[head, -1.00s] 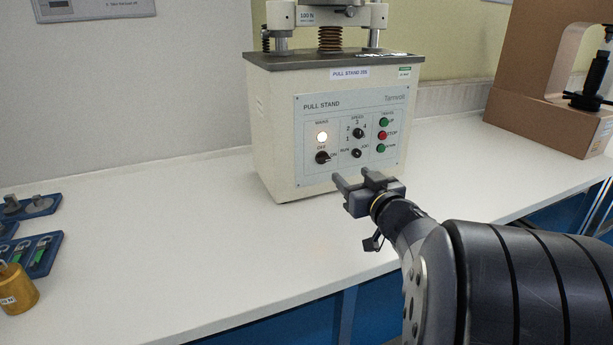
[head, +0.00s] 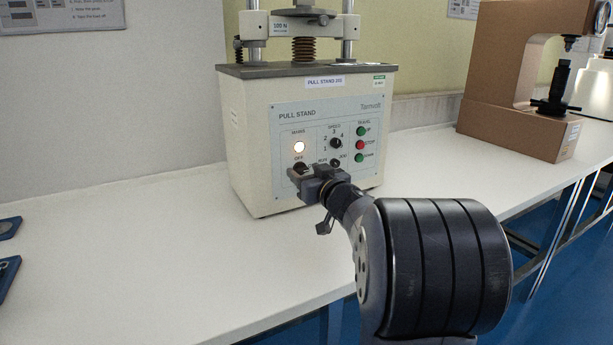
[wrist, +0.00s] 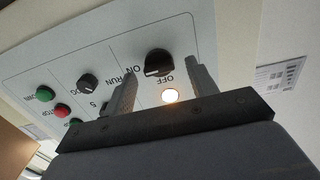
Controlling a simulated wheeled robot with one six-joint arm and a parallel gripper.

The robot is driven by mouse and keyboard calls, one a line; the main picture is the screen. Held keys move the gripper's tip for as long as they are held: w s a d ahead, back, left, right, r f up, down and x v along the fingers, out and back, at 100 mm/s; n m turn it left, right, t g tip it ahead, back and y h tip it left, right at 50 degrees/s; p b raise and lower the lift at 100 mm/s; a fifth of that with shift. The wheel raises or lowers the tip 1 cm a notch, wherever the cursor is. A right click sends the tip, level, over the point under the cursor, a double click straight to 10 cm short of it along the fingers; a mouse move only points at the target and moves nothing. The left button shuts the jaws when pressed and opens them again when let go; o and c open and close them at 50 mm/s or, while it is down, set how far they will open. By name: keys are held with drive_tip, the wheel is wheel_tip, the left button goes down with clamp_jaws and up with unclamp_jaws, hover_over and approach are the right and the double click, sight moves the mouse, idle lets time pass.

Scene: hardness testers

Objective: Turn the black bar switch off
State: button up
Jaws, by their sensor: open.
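The pull stand (head: 250,130) stands on the white bench, with a light blue front panel. Its black bar switch (wrist: 157,63) shows in the wrist view, upside down, between the words ON and OFF, its bar seeming to point towards ON. The round mains lamp (head: 299,147) above the switch is lit; it also glows in the wrist view (wrist: 170,96). My gripper (head: 300,178) is open in front of the switch and largely hides it in the head view. In the wrist view the two fingers (wrist: 162,72) stand either side of the switch; contact cannot be told.
A speed knob (head: 336,143), a run/jog knob (wrist: 88,83) and green and red travel buttons (head: 360,145) sit close by on the panel. A brown tester (head: 515,120) stands at the right. The bench left of the stand is mostly clear.

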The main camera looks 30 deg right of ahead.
drive_tip(key=shift+w, duration=0.15)
drive_tip(key=shift+c, duration=0.2)
drive_tip(key=c, duration=0.9)
drive_tip(key=shift+c, duration=0.2)
